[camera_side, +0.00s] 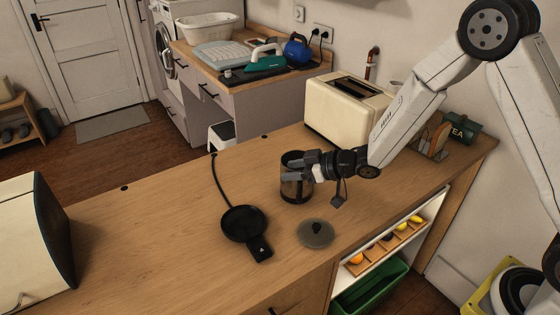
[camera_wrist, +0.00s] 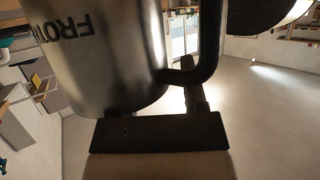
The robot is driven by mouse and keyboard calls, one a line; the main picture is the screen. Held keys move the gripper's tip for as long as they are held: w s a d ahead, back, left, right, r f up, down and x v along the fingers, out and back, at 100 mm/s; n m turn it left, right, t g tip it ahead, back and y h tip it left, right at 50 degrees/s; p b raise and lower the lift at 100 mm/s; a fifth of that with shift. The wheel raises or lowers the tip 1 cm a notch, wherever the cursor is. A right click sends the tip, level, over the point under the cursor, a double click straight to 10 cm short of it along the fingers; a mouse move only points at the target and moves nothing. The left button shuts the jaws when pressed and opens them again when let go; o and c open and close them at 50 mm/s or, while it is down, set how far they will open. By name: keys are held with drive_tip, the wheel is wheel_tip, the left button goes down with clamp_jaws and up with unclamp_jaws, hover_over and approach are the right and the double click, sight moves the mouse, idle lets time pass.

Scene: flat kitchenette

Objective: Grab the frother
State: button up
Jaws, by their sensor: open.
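The frother (camera_side: 297,188) is a metal jug with a dark rim, standing on the wooden counter. In the wrist view the frother (camera_wrist: 95,55) fills the upper left, with lettering starting "FRO" and a black handle (camera_wrist: 208,45) on its right. My gripper (camera_side: 310,168) is at the frother's handle side, level with its upper part. In the wrist view my gripper (camera_wrist: 178,102) is open, with one finger visible beside the lower end of the handle. The other finger is hidden, and I cannot tell whether the fingers touch the handle.
A round glass lid (camera_side: 317,234) lies in front of the frother. A black corded base (camera_side: 243,222) lies to its left. A cream toaster (camera_side: 345,110) stands behind it, and a cream bread bin (camera_side: 30,240) stands far left. The counter between base and bin is clear.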

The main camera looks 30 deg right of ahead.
idle(0.3)
clamp_jaws()
drive_tip(key=shift+s+f, duration=0.1)
idle(1.2)
